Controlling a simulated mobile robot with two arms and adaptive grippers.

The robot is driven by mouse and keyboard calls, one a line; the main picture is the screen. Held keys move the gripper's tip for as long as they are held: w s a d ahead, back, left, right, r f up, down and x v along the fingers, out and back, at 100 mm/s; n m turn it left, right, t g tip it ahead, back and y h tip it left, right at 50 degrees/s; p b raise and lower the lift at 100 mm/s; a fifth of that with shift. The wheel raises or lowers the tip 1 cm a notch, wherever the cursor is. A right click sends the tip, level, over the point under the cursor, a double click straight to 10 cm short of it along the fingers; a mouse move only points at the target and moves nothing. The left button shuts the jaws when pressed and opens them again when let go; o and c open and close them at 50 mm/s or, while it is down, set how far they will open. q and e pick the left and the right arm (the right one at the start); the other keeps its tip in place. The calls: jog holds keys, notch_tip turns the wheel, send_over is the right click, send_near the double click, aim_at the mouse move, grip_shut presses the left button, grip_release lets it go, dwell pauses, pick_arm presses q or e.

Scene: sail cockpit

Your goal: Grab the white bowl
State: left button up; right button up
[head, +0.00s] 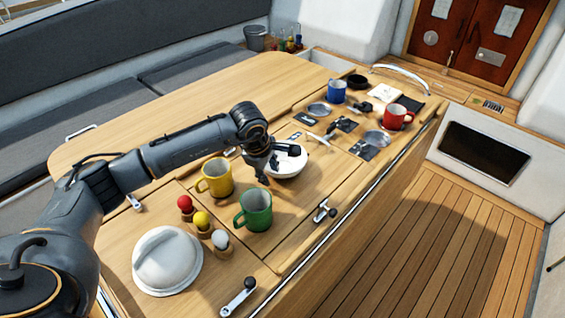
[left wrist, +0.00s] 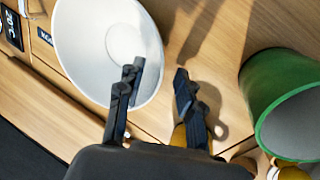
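The white bowl (head: 291,167) stands on the wooden table, partly hidden behind my left gripper (head: 277,165) in the head view. My left gripper is open, with its fingers pointing down at the bowl's near side. In the left wrist view the bowl (left wrist: 92,45) fills the upper left. Nothing is between the fingers but the rim's edge. I cannot tell whether a finger touches the bowl. My right gripper is not in view.
A yellow mug (head: 216,177) and a green mug (head: 254,210) stand close to my left gripper. Egg cups with coloured balls (head: 201,219) and a white dome (head: 167,260) are nearer. A blue mug (head: 337,91), a red mug (head: 396,117) and small items lie farther back.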

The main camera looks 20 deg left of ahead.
pick_arm(q)
jog(key=shift+r, duration=0.1)
grip_shut()
